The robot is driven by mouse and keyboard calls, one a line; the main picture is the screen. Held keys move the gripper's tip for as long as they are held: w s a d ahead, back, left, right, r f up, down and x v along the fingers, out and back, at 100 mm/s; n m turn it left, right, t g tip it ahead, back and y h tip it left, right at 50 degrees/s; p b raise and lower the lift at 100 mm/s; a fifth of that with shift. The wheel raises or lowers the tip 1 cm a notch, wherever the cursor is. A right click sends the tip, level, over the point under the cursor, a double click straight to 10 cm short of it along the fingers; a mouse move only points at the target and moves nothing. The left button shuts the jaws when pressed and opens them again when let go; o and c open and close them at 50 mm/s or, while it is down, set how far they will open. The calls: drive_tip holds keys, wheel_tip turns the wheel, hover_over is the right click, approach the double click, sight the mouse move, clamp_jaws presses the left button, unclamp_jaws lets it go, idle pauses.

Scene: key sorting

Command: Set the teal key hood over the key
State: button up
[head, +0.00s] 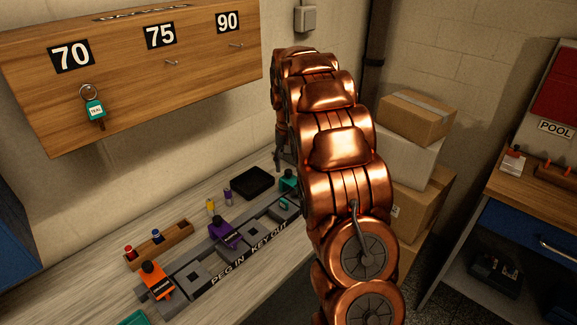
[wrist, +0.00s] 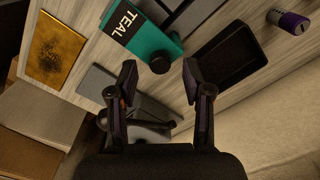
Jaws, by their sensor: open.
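A teal block labelled TEAL (wrist: 150,42) with a black round knob lies just beyond my fingertips in the wrist view. In the head view a teal piece (head: 288,181) shows at the far end of the grey rail, below my gripper. I cannot tell for sure whether it is the hood. My gripper (wrist: 158,80) is open and empty, with its two fingers apart and the knob near the gap between them. A key with a teal tag (head: 95,108) hangs under number 70 on the wooden board. My arm hides part of the bench.
The grey rail (head: 203,272) marked PEG IN KEY OUT bears an orange block (head: 156,281) and a purple block (head: 224,235). A black tray (head: 253,182) lies behind it; it also shows in the wrist view (wrist: 228,66). A wooden rack (head: 160,244) holds red and blue pegs.

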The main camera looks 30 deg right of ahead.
drive_tip(key=shift+f, duration=0.7)
clamp_jaws()
idle(0.3)
